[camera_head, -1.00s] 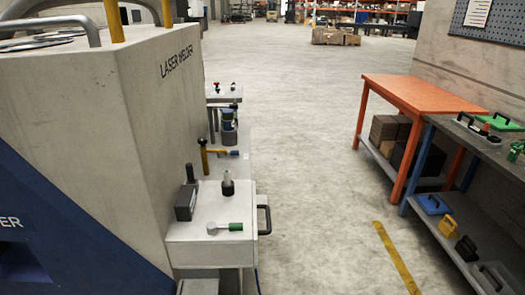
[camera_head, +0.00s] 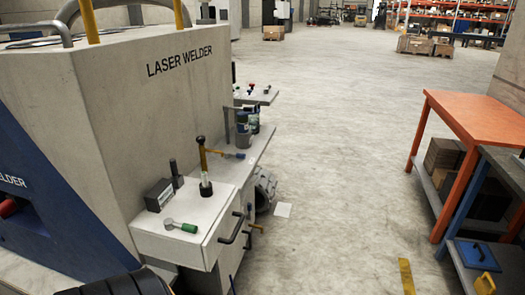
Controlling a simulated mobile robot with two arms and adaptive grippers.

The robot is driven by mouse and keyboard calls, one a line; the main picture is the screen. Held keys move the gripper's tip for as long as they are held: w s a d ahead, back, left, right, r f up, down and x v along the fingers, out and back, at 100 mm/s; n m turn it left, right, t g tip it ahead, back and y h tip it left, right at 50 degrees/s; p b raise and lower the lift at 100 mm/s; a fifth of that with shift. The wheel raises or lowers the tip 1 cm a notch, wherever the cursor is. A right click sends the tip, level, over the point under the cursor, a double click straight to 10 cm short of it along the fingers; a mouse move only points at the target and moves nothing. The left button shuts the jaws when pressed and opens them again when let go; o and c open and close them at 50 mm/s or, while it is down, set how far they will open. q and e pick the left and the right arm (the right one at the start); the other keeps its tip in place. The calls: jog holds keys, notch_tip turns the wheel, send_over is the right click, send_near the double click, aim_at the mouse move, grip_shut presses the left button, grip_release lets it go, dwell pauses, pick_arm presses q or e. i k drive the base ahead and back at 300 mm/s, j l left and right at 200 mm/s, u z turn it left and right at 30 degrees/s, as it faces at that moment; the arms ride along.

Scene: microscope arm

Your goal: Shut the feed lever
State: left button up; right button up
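No label marks which lever is the feed lever. A lever with a green grip (camera_head: 182,227) lies flat across the top of a white box (camera_head: 160,240) on the side of the laser welder (camera_head: 140,110). A black-based upright lever (camera_head: 205,188) stands behind it on the same box. Farther back, a yellow post (camera_head: 203,155) with a black top stands by a lever with a blue grip (camera_head: 235,155), which points right.
A dark block (camera_head: 159,195) sits on the white box, and a black pull handle (camera_head: 230,229) juts from its right side. A shelf with small knobs (camera_head: 265,90) is behind. Open floor (camera_head: 340,170) lies to the right, up to an orange table (camera_head: 475,115).

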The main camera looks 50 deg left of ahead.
aim_at(228, 154)
jog(key=i+u, duration=0.45)
jog(key=i+l+u, duration=0.25)
jog(key=i+u, duration=0.2)
jog(key=i, duration=0.1)
